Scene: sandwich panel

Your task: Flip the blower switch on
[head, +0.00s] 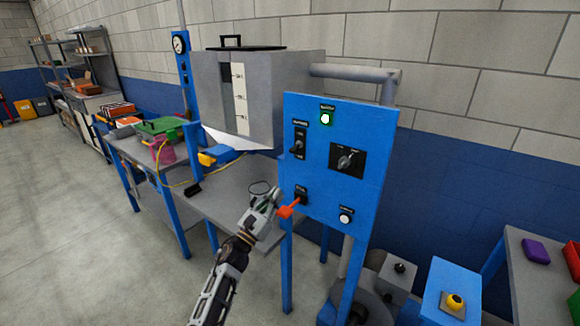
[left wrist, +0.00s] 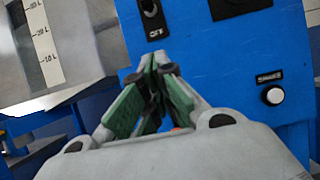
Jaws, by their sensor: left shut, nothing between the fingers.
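A blue control panel (head: 318,180) holds the switches. A black toggle switch (head: 299,140) is at its upper left; its small label cannot be read for sure. It shows in the left wrist view as a switch (left wrist: 152,17) above the word OFF. A lower-left switch (head: 301,194) has an orange-red handle (head: 288,211) sticking out. My left gripper (head: 274,197) is shut and empty, just left of the lower switch and close to the orange handle. Its closed green fingers (left wrist: 155,92) hide most of that switch in the wrist view. Contact cannot be told. My right gripper is not in view.
A rotary knob (head: 346,160), a white button (head: 346,215) and a lit green lamp (head: 326,118) share the panel. A grey hopper (head: 215,85) stands left behind it, above a grey workbench (head: 225,195). Open floor lies left.

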